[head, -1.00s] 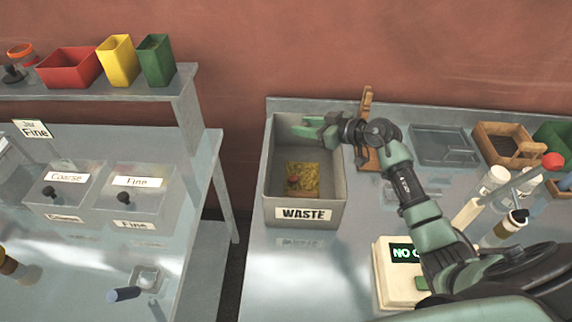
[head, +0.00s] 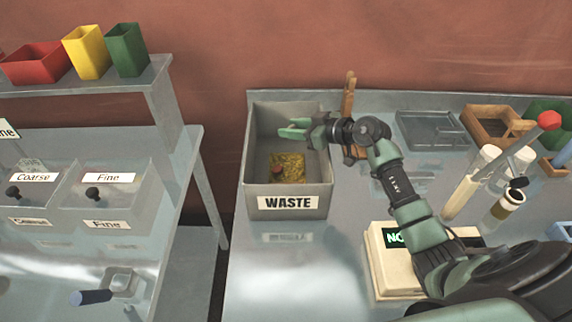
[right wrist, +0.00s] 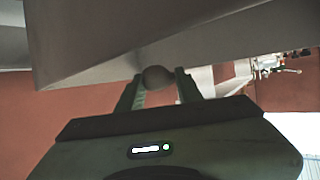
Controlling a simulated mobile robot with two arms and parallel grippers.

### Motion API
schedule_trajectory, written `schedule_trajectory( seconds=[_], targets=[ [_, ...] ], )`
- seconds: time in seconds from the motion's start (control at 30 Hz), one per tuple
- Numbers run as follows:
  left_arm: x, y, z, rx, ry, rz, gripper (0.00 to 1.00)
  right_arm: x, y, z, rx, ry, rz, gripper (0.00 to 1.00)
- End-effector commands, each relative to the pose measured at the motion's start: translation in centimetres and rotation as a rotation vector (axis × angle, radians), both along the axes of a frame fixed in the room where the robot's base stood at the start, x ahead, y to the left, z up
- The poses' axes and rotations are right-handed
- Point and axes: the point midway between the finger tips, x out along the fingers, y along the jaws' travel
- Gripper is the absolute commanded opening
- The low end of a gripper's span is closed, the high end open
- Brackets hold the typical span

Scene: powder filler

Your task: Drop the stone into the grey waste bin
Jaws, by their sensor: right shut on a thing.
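The grey waste bin (head: 289,204), labelled WASTE, stands on the metal bench in the middle of the head view. In the right wrist view the fingers are shut on the stone (right wrist: 157,77), a small rounded brownish-grey thing between the fingertips. The stone cannot be made out in the head view. A yellowish patch with a small red spot (head: 286,167) lies on the bin's floor. My left gripper is not in view.
A cream device with a display (head: 385,265) is under my right arm. A grey tray (head: 432,130) and wooden box (head: 492,125) sit further right. A gap separates the left bench with Coarse and Fine containers (head: 105,205).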

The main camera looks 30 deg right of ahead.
Motion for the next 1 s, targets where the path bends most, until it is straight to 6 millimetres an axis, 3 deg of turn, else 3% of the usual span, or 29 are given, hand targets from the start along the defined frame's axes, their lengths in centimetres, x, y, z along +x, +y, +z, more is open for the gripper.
schedule_trajectory(
  seconds=[0.07, 0.1, 0.17, 0.57, 1.0],
  targets=[
    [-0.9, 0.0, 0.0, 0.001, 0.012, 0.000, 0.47, 0.0, 0.0, 0.1, 0.000, -0.001, 0.000, 0.00],
    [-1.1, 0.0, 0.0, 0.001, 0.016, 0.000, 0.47, 0.0, 0.0, 0.1, 0.000, 0.000, 0.000, 0.44],
    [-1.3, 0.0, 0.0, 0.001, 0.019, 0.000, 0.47, 0.0, 0.0, 0.1, 0.000, 0.000, 0.000, 0.60],
    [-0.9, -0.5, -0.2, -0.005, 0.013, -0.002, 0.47, -0.4, -0.3, 0.1, -0.001, 0.001, -0.001, 0.61],
    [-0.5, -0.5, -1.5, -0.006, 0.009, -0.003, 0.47, -5.8, -3.2, 2.5, -0.002, 0.001, -0.001, 0.61]
  ],
)
